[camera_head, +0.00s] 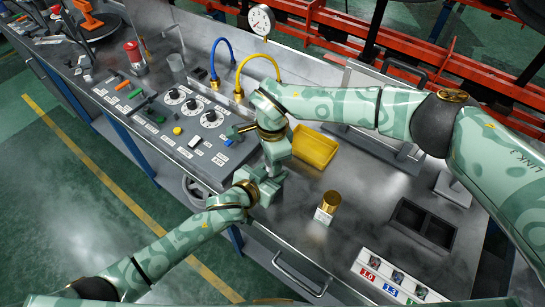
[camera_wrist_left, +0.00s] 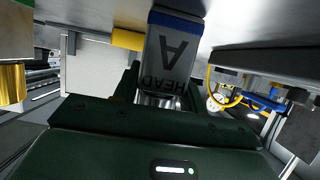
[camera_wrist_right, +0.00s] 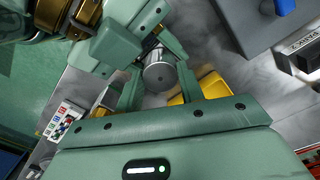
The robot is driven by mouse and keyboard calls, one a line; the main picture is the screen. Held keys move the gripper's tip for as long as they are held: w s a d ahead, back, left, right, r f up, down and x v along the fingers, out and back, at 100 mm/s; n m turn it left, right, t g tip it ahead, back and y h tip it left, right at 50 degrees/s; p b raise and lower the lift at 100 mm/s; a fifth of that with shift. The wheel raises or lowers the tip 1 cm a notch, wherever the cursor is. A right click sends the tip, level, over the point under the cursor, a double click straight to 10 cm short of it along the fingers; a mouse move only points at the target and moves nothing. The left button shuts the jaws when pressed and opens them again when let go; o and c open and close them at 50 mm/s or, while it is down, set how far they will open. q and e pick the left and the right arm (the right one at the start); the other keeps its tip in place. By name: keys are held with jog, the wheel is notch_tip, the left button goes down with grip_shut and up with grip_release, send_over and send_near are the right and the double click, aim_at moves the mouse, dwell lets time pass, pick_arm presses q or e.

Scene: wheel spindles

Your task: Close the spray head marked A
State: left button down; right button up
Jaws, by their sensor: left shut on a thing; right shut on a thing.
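A brass cup (camera_head: 330,200) with a white label stands right of the grippers. A yellow bin (camera_head: 314,147) is behind, and a control panel (camera_head: 192,126) with knobs is left. A block with 1.0 and 1.5 tags (camera_head: 388,281) is at front right. Bench around the cup is clear.

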jog(key=shift+m, duration=0.9)
jog(key=o, duration=1.1)
jog(key=shift+r, duration=2.25)
